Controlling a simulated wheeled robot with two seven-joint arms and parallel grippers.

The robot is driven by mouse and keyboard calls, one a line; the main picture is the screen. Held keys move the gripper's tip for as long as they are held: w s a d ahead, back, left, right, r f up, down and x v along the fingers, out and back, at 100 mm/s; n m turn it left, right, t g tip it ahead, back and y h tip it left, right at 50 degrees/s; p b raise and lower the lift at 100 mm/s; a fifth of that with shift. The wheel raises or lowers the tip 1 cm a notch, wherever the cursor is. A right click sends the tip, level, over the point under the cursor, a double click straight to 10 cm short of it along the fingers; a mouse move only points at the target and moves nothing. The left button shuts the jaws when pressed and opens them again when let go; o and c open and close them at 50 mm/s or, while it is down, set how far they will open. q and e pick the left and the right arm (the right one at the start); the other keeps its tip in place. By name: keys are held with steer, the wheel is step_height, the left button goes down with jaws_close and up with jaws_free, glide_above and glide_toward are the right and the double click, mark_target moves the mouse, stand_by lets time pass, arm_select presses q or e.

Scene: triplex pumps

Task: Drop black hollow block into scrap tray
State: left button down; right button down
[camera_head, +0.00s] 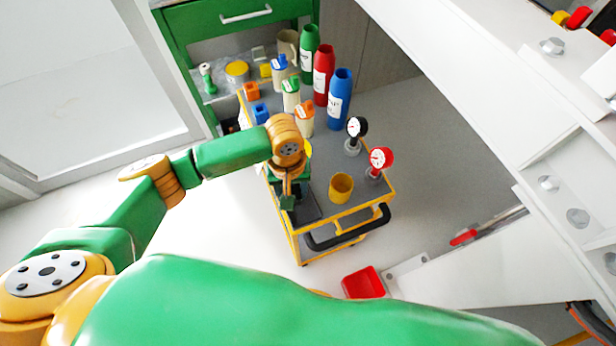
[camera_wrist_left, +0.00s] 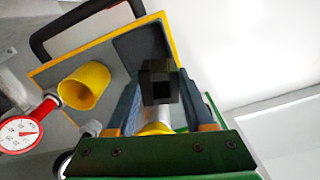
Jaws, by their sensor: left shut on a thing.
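My left gripper (camera_head: 288,190) is over the near left part of the yellow-framed cart. In the head view the block is hard to make out against the gripper. A dark, shallow tray (camera_head: 307,206) lies on the cart top beside and below the gripper; it also shows in the left wrist view (camera_wrist_left: 138,46). A red tray (camera_head: 363,282) stands lower, near the cart. I cannot tell which is the scrap tray. My right gripper is not in view.
A yellow cup (camera_head: 341,187) stands on the cart right of the gripper, near a red gauge (camera_head: 380,159) and a black gauge (camera_head: 356,128). Several bottles, including a blue one (camera_head: 339,98), stand at the back. A black handle (camera_head: 348,230) runs along the cart's near edge.

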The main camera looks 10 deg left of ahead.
arm_select(q)
steer(key=shift+c, duration=1)
jaws_free()
steer(key=shift+r, duration=0.1)
step_height(320, 180, up, 7)
steer(key=p, duration=0.1)
steer(key=shift+p, duration=0.3)
